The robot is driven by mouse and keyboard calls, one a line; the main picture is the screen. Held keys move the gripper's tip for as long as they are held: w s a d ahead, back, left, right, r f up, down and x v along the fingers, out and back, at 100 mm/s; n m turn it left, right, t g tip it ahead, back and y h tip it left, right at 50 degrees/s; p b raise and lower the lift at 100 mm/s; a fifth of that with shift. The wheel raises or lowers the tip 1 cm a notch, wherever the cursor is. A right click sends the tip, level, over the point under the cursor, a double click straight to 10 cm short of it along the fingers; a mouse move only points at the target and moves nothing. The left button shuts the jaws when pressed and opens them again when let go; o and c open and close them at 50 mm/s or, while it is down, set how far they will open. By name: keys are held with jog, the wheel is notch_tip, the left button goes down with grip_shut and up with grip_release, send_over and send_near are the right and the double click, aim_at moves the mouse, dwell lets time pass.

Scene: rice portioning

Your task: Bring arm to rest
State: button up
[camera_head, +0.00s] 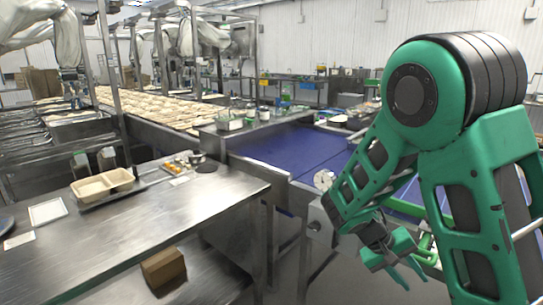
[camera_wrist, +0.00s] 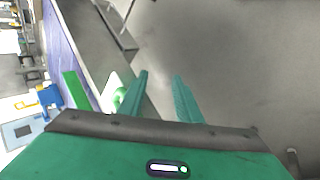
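My green arm fills the right side of the head view, bent down at the elbow. My gripper (camera_head: 408,275) hangs low beside the blue conveyor, over the floor. In the wrist view my gripper (camera_wrist: 160,85) shows two green fingers standing apart with nothing between them. It points at grey floor and touches nothing that I can see.
A steel table (camera_head: 150,220) at the left bears a beige two-compartment tray (camera_head: 92,190). A cardboard box (camera_head: 163,268) sits on a lower shelf. The blue conveyor (camera_head: 290,150) runs behind my arm. Bare floor lies under my gripper.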

jog(key=s+d+r+m+y, duration=0.1)
jog(key=s+r+y, duration=0.1)
jog(key=s, duration=0.6)
jog(key=s+d+r+m+y, duration=0.1)
jog(key=s+r+m+y, duration=0.1)
jog(key=s+r, duration=0.3)
jog(key=s+d+r+m+t+y, duration=0.1)
jog(key=s+r+y, duration=0.3)
jog(key=s, duration=0.7)
jog(key=shift+s+d+m, duration=0.15)
jog(key=shift+d+m, duration=0.35)
jog(key=shift+w+f, duration=0.25)
jog(key=shift+w, duration=0.35)
jog(key=shift+s, duration=0.1)
jog(key=shift+c, duration=0.2)
